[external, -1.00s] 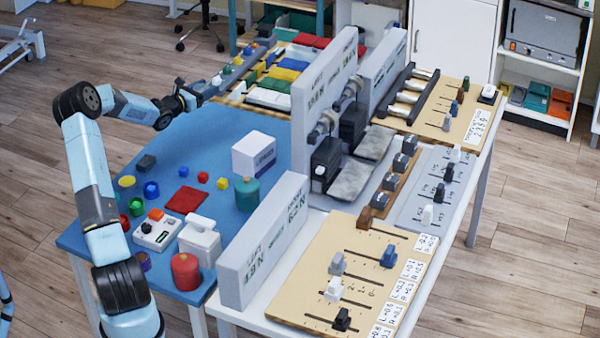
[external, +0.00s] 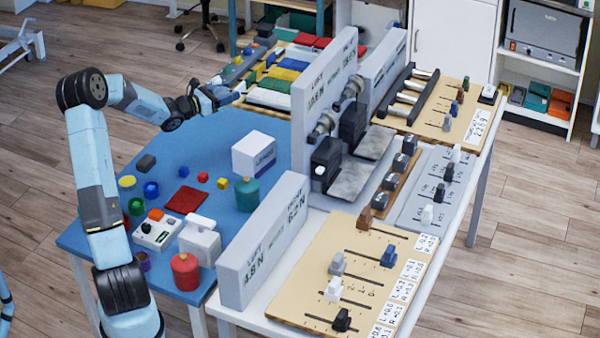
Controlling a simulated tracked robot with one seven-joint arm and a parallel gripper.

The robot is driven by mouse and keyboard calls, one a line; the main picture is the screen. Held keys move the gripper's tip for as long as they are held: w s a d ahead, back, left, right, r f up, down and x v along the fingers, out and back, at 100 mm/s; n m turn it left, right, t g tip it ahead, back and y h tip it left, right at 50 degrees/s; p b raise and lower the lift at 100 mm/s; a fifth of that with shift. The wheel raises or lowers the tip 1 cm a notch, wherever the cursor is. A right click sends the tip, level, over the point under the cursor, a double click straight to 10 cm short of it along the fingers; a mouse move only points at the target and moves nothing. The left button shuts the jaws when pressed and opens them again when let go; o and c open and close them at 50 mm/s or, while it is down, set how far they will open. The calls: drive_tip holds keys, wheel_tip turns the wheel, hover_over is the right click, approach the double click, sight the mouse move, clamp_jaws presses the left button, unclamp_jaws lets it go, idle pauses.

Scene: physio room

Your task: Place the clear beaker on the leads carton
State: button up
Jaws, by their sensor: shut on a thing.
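The leads carton (external: 254,154) appears to be the white box with a dark printed label, upright on the blue table. My gripper (external: 232,97) is above the table's far edge, up and slightly left of the carton and apart from it. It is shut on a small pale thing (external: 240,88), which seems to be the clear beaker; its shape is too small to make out. The carton's visible top is bare.
The blue table (external: 215,142) holds a red mat (external: 187,200), a green jar (external: 246,192), a red jar (external: 185,271) and several small coloured items. A tall grey panel (external: 318,110) stands right of the carton. Coloured strips (external: 270,98) lie behind.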

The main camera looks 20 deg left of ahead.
drive_tip(key=s+d+f+m+g+h, duration=0.1)
drive_tip(key=s+d+f+h, duration=0.1)
drive_tip(key=s+d, duration=0.6)
hover_over(258, 141)
wheel_tip(258, 141, down, 10)
drive_tip(key=shift+s+r, duration=0.15)
wheel_tip(258, 141, down, 4)
drive_tip(key=shift+r, duration=0.25)
drive_tip(key=o, duration=1.1)
